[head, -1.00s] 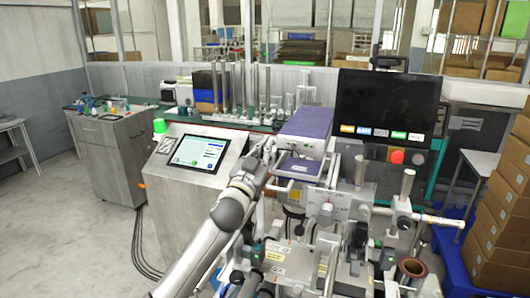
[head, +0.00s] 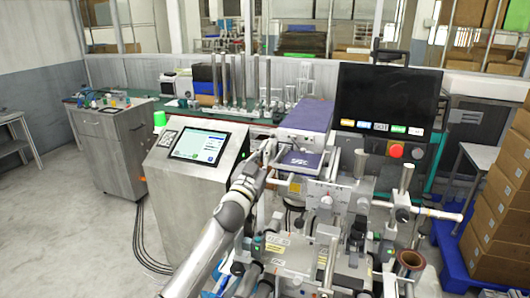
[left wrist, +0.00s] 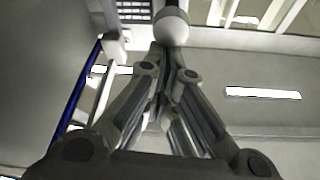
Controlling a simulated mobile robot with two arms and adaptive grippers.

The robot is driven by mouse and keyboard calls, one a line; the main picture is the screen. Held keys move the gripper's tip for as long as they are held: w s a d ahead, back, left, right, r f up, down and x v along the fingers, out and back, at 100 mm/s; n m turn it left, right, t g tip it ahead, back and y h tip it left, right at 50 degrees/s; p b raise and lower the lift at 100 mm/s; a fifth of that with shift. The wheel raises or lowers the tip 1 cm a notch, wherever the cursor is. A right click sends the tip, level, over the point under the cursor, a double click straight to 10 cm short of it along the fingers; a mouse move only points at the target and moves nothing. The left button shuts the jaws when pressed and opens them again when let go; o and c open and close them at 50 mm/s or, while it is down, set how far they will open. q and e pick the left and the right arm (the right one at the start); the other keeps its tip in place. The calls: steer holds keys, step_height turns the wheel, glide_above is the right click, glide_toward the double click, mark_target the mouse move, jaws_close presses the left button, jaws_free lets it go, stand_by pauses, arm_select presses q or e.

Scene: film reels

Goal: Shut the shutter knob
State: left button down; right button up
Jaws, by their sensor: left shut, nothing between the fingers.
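My left arm comes in from the bottom of the head view, and my left gripper (head: 267,149) is at the left side of the blue-topped machine unit (head: 303,116). In the left wrist view, the fingers of my left gripper (left wrist: 163,55) are shut and empty. A pale round knob (left wrist: 171,27), which looks like the shutter knob, is just beyond the fingertips. I cannot tell whether they touch it. The knob is too small to make out in the head view. My right gripper is not in view.
A console with a touchscreen (head: 200,145) stands left of my arm. A black monitor (head: 388,103) is at the back right. Rollers and posts (head: 355,210) crowd the machine right of the arm. Stacked cartons (head: 497,200) are at the right edge. The floor (head: 75,240) at left is clear.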

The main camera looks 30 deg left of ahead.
arm_select(q)
step_height(320, 180, down, 4)
steer(key=shift+r+b, duration=0.2)
steer(key=shift+b, duration=0.9)
steer(key=shift+f, duration=0.1)
